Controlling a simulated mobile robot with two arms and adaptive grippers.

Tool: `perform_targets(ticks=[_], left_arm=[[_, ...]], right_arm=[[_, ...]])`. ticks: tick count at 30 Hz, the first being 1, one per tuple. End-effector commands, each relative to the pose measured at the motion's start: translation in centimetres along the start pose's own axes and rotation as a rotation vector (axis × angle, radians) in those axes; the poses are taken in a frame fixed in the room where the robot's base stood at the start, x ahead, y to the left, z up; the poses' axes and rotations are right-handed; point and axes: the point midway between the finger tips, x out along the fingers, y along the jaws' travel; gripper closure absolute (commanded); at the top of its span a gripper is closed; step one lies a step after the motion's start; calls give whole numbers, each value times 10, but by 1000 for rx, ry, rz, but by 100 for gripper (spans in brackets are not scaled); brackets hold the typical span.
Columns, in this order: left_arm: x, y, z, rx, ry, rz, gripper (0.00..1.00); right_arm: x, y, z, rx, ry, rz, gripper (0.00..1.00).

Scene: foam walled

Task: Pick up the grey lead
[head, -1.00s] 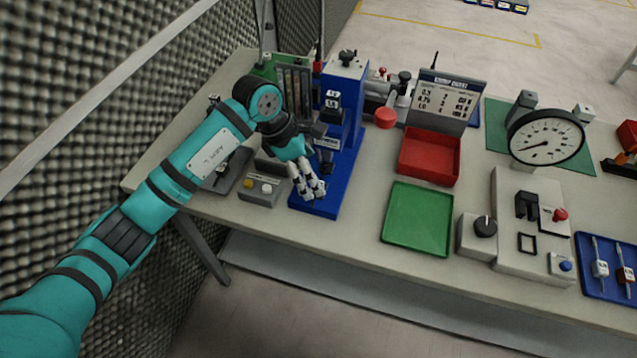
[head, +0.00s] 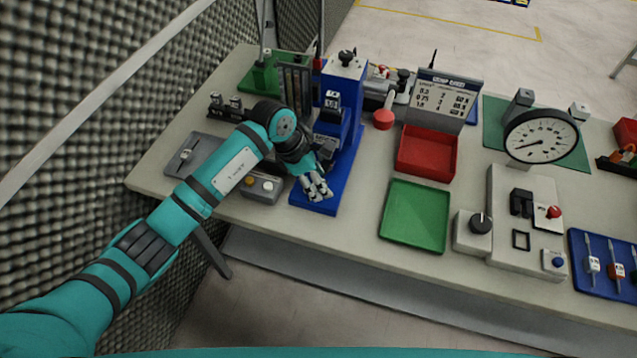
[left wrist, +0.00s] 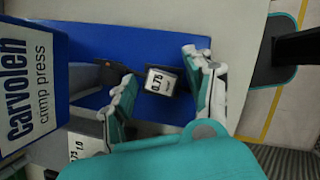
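A blue tray (head: 590,285) at the right edge of the head view holds several leads with small tags. I cannot tell for sure which is the grey lead. My left gripper (head: 319,192) is over the base of the blue press (head: 338,105), far left of that tray. In the left wrist view its fingers (left wrist: 160,66) are spread and empty. A block marked 0.75 (left wrist: 160,81) shows between and beyond them. My right gripper is not in view.
A green tray (head: 415,215) and a red tray (head: 428,155) lie mid-bench. A grey fixture (head: 520,230) with a knob stands between the green tray and the blue tray. A round dial gauge (head: 540,136) stands behind it. A button box (head: 262,187) is left of the press.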

Motion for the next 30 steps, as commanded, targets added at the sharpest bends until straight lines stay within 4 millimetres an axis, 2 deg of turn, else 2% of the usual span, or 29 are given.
perform_targets(ticks=[1, 8, 13, 14, 23, 25, 26, 30], left_arm=[[2, -2, -1, 0, 3, -5, 59], [3, -2, -2, 0, 5, -8, 88], [4, -3, -3, -1, 7, -10, 89], [4, -3, -3, -1, 8, -10, 94], [2, -4, -3, 0, 11, -12, 94], [-2, -3, -2, 1, 11, -11, 94], [-5, -3, 0, 1, 10, -10, 100], [-25, -1, 8, 5, 8, -3, 100]], right_arm=[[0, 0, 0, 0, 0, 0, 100], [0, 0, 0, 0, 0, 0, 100], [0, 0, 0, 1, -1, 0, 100], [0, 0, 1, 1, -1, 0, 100], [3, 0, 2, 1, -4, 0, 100], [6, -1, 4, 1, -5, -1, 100], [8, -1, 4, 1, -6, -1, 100], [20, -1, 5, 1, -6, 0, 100]])
